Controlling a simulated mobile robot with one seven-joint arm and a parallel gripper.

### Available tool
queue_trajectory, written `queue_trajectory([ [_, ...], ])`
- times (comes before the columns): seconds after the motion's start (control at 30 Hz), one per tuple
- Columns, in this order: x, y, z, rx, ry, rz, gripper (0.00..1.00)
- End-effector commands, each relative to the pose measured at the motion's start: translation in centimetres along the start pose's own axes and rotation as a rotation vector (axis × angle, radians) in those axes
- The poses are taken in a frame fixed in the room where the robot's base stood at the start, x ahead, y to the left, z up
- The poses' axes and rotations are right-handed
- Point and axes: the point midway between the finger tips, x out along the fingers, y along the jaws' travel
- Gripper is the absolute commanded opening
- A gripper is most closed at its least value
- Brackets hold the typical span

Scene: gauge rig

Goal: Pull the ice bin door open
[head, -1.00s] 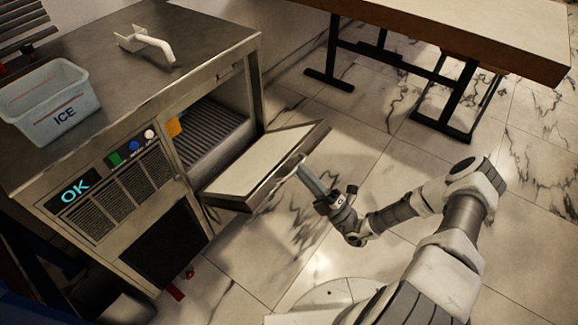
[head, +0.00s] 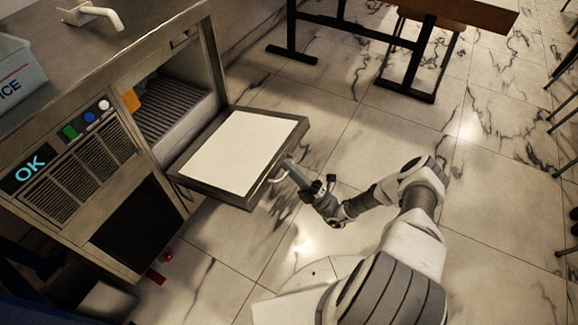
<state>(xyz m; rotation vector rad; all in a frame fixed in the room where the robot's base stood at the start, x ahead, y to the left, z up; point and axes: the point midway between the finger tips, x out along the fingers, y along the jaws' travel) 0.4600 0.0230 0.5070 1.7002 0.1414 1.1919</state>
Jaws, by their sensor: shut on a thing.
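The ice bin door (head: 235,150) is a flat panel with a white inner face and a dark metal rim. It is hinged low on the ice machine (head: 115,140) and is swung down and outward, close to level. The bin opening (head: 178,105) behind it shows a ridged grey interior and an orange item (head: 131,100). My gripper (head: 287,168) is shut at the door's outer edge, on the pale curved door handle (head: 277,176). The fingertips are small in view, and the handle is partly hidden by them.
A dark-legged table (head: 420,60) stands at the back right. A red item (head: 156,277) lies on the floor by the machine. The marble floor to the right is mostly clear.

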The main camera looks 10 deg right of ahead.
Motion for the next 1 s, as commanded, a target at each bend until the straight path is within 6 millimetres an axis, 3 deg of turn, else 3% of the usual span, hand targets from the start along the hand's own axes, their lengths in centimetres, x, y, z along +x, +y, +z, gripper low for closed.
queue_trajectory([
  [0.03,0.04,-1.02,-0.33,0.008,0.006,-0.007,0.0],
  [0.13,-0.12,-1.4,-0.19,0.008,0.006,0.005,0.0],
  [0.73,-0.21,-1.72,-0.13,0.013,0.01,0.022,0.0],
  [0.77,-0.21,-1.72,-0.13,0.013,0.01,0.022,0.17],
  [0.8,-0.21,-1.72,-0.14,0.013,0.01,0.022,0.24],
  [1.0,-0.17,-1.64,-0.16,0.014,0.012,0.022,0.25],
])
